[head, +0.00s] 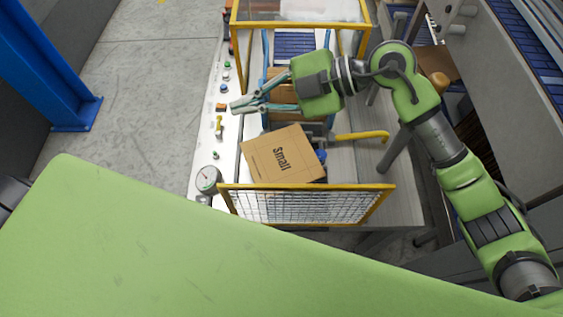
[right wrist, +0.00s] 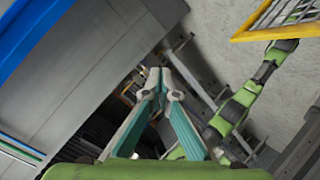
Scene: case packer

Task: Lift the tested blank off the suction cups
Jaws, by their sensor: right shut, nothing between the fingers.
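The blank is a flat brown cardboard sheet (head: 268,160) printed "Small", lying slightly turned inside the machine, behind the yellow-framed mesh guard. Blue parts (head: 321,157) show at its right edge; the suction cups under it are hidden. My right gripper (head: 238,106) is above and beyond the blank in the head view, pointing left, shut and empty, apart from the blank. In the right wrist view its fingers (right wrist: 160,82) meet at the tips, and no blank shows there. My left gripper is not in view.
The mesh guard (head: 305,206) stands at the near side. A yellow bent pipe (head: 362,136) is right of the blank. A dial gauge (head: 208,179) and several buttons line the white left panel (head: 207,137). More brown cardboard (head: 283,90) lies behind. Open floor is at left.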

